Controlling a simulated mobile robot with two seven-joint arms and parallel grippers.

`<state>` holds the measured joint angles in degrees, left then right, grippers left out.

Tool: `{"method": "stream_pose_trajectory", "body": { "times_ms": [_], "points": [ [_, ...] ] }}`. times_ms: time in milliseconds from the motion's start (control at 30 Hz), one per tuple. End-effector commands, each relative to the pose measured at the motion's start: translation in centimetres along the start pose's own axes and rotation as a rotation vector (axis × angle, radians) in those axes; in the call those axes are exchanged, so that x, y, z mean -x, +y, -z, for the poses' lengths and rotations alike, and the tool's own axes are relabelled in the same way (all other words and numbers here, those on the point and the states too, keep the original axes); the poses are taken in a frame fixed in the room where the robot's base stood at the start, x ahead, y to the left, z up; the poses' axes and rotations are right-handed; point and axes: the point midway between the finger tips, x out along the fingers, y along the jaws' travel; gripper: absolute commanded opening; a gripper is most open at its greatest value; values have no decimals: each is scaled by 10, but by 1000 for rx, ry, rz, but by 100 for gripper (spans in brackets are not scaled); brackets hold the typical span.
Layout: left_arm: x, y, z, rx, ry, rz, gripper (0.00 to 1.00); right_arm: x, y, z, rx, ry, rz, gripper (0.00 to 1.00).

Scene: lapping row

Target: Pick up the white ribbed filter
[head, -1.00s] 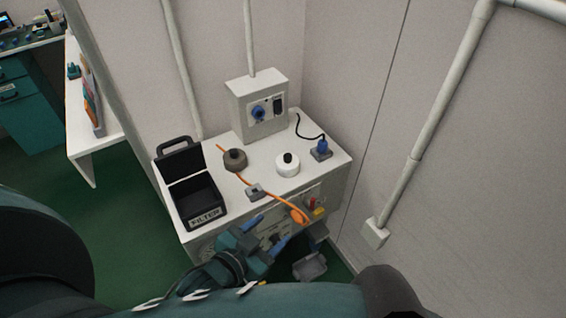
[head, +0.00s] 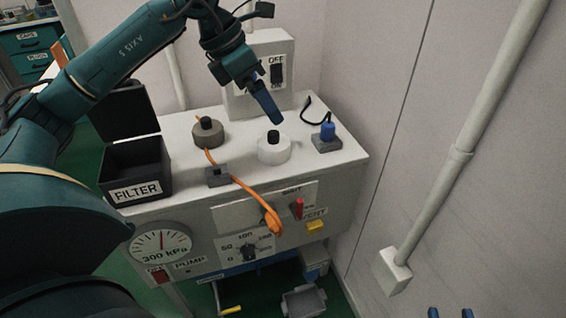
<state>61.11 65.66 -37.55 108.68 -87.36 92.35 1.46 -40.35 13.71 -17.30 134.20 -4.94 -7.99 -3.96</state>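The white filter (head: 272,152) is a short round piece with a black knob on top. It stands upright on the white top of the cabinet, right of centre. My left gripper (head: 268,108) points down just above and behind the knob, apparently apart from it. Its fingers overlap in this view, so the gap between them is hidden. Of my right gripper (head: 451,313) only two blue fingertips show at the bottom right edge. They are apart with nothing between them.
A brown round piece (head: 208,136) stands left of the filter. An open black FILTER box (head: 138,189) is at the left. An orange cable (head: 240,184) runs through a grey clip to the front. A switch box (head: 283,62) and a blue-topped fitting (head: 327,134) stand behind and right.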

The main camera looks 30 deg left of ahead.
Motion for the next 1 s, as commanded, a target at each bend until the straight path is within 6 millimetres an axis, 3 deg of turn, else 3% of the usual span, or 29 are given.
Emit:
{"method": "stream_pose_trajectory", "body": {
  "times_ms": [33, 167, 500, 833, 1000],
  "points": [
    [2, 12, 10, 7, 17, -56, 93, -2, -2, -8, 10, 14, 3, 36],
    [6, 25, 19, 18, 49, -119, 93, -2, -4, -8, 24, 41, 6, 36],
    [-52, 33, 22, 18, 51, -122, 93, -4, -10, -5, 62, 156, 17, 36],
    [-75, 36, 23, 18, 50, -121, 93, -3, -14, -4, 77, 205, 25, 36],
    [-101, 40, 26, 18, 50, -121, 93, -3, -18, -5, 80, 256, 36, 36]
  ]
}}
